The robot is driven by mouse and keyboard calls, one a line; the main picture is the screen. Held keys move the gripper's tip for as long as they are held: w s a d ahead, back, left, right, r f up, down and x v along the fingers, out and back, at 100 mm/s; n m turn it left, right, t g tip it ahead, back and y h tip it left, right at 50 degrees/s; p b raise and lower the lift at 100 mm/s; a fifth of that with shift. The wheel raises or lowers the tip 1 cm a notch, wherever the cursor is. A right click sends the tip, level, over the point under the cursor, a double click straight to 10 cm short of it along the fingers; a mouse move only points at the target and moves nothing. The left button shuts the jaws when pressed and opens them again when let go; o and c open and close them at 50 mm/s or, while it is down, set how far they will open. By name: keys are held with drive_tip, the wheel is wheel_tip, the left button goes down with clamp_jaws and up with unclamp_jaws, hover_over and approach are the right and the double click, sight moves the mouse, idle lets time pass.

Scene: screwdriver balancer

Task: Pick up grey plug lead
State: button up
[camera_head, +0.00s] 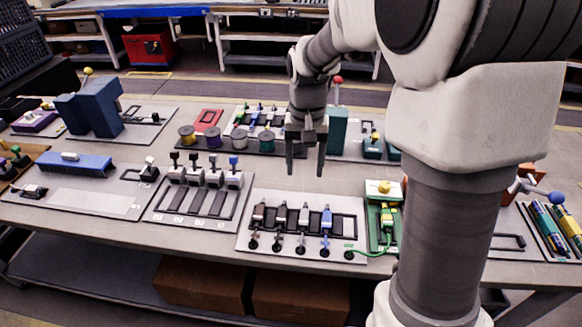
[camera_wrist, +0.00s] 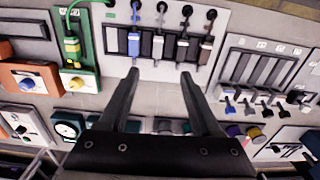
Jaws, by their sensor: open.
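The grey plug lead (camera_head: 303,216) stands in a row of plug leads on a light panel (camera_head: 345,198) at the front middle of the bench. It sits between a blue plug lead (camera_head: 326,218) and a black one (camera_head: 281,217), with a brown one (camera_head: 259,215) beyond. In the wrist view the grey plug lead (camera_wrist: 158,46) shows just past my fingertips, between the blue and black ones. My gripper (camera_head: 305,172) is open and empty, pointing down above the bench behind the panel. Its two fingers also show in the wrist view (camera_wrist: 160,75), apart from every plug.
A green unit (camera_head: 385,240) with a yellow knob and green cable stands right of the panel. Left is a panel with several switch levers (camera_head: 195,178). Behind the gripper are spools (camera_head: 239,138) and a teal block (camera_head: 337,128). Bare bench lies below the gripper.

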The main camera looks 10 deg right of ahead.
drive_tip(key=f, duration=0.1)
drive_tip(key=b, duration=0.2)
hover_over(304, 216)
wheel_tip(304, 216, down, 12)
drive_tip(key=shift+s+a+r, duration=0.1)
drive_tip(key=shift+s+a, duration=0.05)
drive_tip(key=shift+f+b, duration=0.35)
drive_tip(key=shift+f, duration=2.45)
clamp_jaws()
